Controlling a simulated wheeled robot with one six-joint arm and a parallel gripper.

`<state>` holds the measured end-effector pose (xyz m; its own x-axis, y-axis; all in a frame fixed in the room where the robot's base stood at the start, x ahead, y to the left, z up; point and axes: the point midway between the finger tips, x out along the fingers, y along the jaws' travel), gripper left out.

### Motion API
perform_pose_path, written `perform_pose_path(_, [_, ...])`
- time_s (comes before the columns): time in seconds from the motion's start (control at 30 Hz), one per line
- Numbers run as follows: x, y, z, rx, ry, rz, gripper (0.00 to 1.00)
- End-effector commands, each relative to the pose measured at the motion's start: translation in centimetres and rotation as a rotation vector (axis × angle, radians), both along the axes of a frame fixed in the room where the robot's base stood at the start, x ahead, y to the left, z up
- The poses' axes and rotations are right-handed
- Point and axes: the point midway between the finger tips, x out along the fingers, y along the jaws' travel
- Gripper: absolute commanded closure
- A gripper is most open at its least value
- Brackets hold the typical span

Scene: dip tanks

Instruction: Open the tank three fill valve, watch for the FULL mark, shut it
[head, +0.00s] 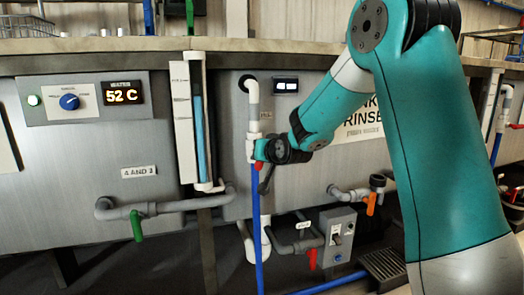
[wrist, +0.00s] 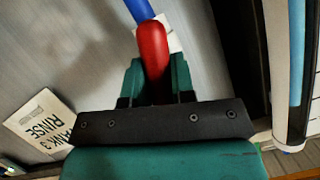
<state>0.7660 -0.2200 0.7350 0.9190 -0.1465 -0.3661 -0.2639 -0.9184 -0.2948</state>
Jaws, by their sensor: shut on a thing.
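My gripper (head: 264,151) is at the upright fill pipe on the front of the tank 3 rinse panel. In the wrist view its green fingers (wrist: 156,84) are shut on the red valve handle (wrist: 152,48). A bit of the red handle (head: 258,165) shows below the gripper in the head view; most of it is hidden. The handle runs nearly in line with the blue pipe (wrist: 138,10). A sight tube (head: 198,120) left of the valve holds a tall blue column, with a white card (head: 181,120) beside it. I cannot read a FULL mark.
A heater panel (head: 82,98) reading 52 C is at left. Below are a green-handled valve (head: 137,226), a red-handled drain valve (head: 312,258), an orange-handled valve (head: 371,204) and a switch box (head: 338,236). The tank 3 sign (head: 362,122) is partly behind my arm.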

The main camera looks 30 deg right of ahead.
Motion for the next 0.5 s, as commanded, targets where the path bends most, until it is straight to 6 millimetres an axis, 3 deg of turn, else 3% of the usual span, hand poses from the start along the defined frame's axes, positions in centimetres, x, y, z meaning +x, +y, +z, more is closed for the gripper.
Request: perform_pose_path(0.5, [-0.02, 0.05, -0.07, -0.271, 0.08, 0.001, 1.0])
